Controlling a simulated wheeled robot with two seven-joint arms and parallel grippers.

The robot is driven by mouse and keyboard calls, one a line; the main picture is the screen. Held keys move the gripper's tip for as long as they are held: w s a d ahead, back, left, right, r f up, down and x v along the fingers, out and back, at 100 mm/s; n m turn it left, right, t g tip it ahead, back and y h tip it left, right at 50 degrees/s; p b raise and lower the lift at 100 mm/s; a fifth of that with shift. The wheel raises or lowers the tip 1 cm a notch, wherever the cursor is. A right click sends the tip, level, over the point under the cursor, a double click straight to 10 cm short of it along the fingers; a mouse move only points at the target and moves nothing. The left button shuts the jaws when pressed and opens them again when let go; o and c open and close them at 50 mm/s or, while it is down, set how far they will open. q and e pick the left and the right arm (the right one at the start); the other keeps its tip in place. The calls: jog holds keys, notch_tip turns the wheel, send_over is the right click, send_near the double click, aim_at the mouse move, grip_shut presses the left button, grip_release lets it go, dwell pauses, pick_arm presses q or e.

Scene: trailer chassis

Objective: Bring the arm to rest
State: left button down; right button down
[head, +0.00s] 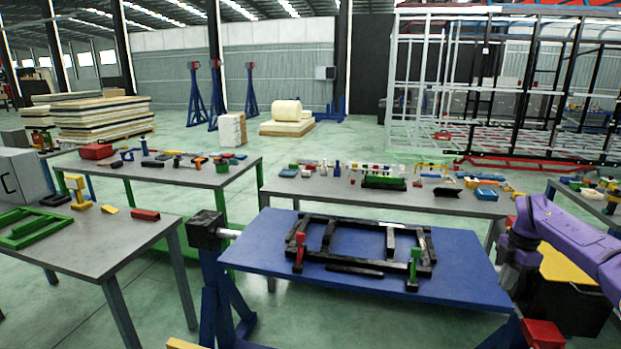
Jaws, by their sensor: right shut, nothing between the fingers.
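My right arm comes in from the right edge in purple, bends, and hangs down by the right end of the blue table. My right gripper (512,284) is at the low end of this arm, small and dark, shut and with nothing visible in it. It is apart from the black frame (345,268), which lies flat on the blue table (462,285). A red clamp (298,250) and a green clamp (413,268) stand at the frame's front corners. My left gripper is not in view.
A grey table (95,255) with a green frame (35,228) is at left. Two grey benches with tools and small parts stand behind the blue table. A black and yellow box (575,300) is close to my right arm. Green floor is open farther back.

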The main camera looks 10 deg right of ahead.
jog(key=a+f+n+t+h+b, duration=0.3)
jog(key=a+f+n+h, duration=0.2)
jog(key=a+f+n, duration=0.85)
jog(key=a+f+n+t+h+b, duration=0.35)
jog(key=a+f+n, duration=0.55)
jog(key=f+n, duration=0.8)
jog(key=s+a+f+n+y+b, duration=0.3)
jog(key=s+a+f+n, duration=0.2)
jog(key=s+a+n, duration=0.5)
jog(key=s+f+n+g+b, duration=0.1)
jog(key=s+f+n, duration=0.3)
jog(key=s, duration=0.6)
jog(key=s+f+n+g+y+b, duration=0.1)
jog(key=s+f+n+b, duration=0.3)
jog(key=s, duration=0.6)
jog(key=shift+s+a+f+n+g, duration=0.15)
jog(key=shift+a+f+n+g, duration=0.05)
jog(key=shift+f+n+g, duration=0.5)
jog(key=shift+r+y, duration=0.1)
jog(key=shift+y, duration=0.15)
